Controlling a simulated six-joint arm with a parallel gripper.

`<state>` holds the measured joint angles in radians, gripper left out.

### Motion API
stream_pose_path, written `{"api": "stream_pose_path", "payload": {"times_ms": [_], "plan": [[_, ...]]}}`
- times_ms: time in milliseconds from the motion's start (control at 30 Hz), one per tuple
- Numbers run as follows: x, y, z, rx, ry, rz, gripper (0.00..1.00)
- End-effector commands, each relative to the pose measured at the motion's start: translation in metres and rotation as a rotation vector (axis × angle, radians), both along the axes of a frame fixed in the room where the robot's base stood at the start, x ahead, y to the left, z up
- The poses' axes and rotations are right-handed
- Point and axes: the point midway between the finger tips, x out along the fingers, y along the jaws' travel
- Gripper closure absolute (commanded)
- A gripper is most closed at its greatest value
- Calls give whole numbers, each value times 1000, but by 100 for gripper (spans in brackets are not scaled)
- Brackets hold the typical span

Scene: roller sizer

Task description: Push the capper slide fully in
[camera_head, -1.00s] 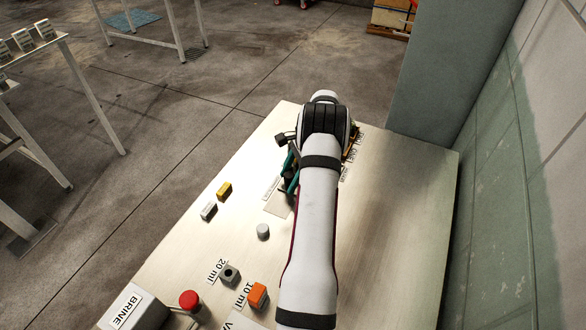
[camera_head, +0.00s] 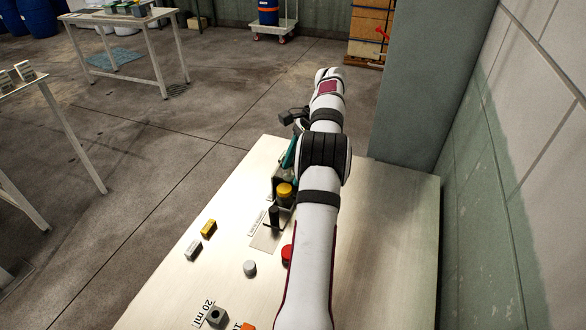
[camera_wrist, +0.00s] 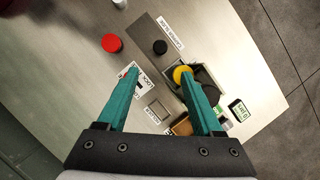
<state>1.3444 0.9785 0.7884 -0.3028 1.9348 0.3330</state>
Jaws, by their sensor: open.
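A light plate (camera_head: 262,240) on the bench carries a dark upright knob (camera_head: 274,218) and has a small label beside it, too small to read; I take this for the capper slide. In the wrist view the dark knob (camera_wrist: 160,47) stands on the grey strip, ahead of my fingers. A yellow round cap (camera_head: 285,190) sits in a dark holder just behind the knob. My gripper (camera_wrist: 160,75) has its teal fingers wide apart with nothing between them. Its right fingertip is close to or over the yellow cap; contact cannot be told. In the head view my arm hides most of the gripper.
A red round piece (camera_head: 287,255) and a grey cylinder (camera_head: 250,268) stand in front of the plate. A grey holed block (camera_head: 216,316) is nearer. The bench right of my arm is clear.

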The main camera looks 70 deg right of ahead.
Motion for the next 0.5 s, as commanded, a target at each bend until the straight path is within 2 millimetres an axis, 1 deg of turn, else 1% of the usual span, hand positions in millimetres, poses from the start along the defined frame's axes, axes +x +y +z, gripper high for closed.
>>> {"api": "stream_pose_path", "payload": {"times_ms": [67, 100, 167, 200, 300, 400, 467, 500], "plan": [[8, 7, 3, -76, -2, 194, 32], [15, 13, 6, -144, -4, 384, 32], [24, 22, 10, -247, -3, 709, 32], [29, 28, 12, -304, -2, 919, 32], [39, 39, 18, -395, 3, 1329, 32], [43, 43, 17, -427, 5, 1517, 32], [43, 43, 10, -427, 5, 1540, 32], [42, 43, 2, -426, 5, 1539, 32]]}}
